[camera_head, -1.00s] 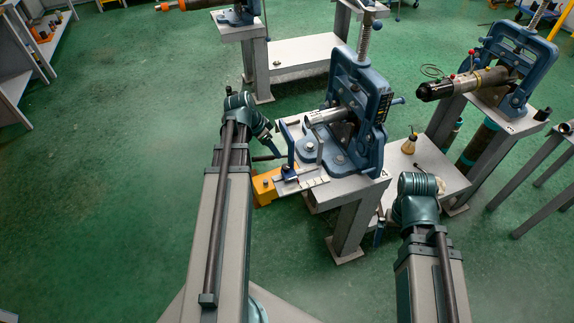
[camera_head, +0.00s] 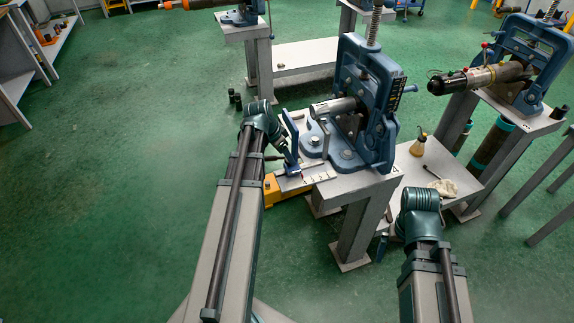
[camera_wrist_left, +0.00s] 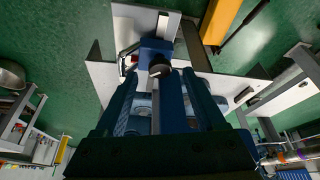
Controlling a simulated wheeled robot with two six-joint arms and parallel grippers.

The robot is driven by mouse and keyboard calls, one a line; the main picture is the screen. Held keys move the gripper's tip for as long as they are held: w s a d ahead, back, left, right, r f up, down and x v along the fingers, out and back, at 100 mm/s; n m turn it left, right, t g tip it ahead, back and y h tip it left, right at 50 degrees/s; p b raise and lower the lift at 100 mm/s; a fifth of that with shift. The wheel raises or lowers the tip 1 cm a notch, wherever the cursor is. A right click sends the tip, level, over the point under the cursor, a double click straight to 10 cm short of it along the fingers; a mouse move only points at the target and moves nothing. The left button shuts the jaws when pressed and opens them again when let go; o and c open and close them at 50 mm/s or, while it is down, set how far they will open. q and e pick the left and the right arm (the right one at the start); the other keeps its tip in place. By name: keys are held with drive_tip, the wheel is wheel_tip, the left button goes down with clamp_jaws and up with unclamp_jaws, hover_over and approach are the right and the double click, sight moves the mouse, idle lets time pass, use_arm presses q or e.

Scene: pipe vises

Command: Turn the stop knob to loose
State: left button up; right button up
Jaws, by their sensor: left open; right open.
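The blue length stop (camera_head: 292,170) sits on the pale scale plate (camera_head: 318,174) in front of the blue pipe vise (camera_head: 365,110). In the left wrist view the stop (camera_wrist_left: 152,48) carries a dark round stop knob (camera_wrist_left: 159,66). My left gripper (camera_wrist_left: 160,74) is open, with its fingers pointing toward the stop and the knob between the tip lines; contact cannot be told. In the head view its tips are mostly hidden near the stop. My right gripper (camera_head: 383,244) shows only partly, low beside the vise stand, away from the stop.
A metal pipe (camera_head: 334,108) is held in the vise. A side shelf (camera_head: 412,172) holds an oil can (camera_head: 418,145) and a rag (camera_head: 442,187). Another vise stand (camera_head: 512,112) is at right.

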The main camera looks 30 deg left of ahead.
use_arm(q)
drive_tip(key=shift+b+x, duration=0.55)
drive_tip(key=shift+x, duration=0.55)
drive_tip(key=shift+c, duration=0.2)
clamp_jaws()
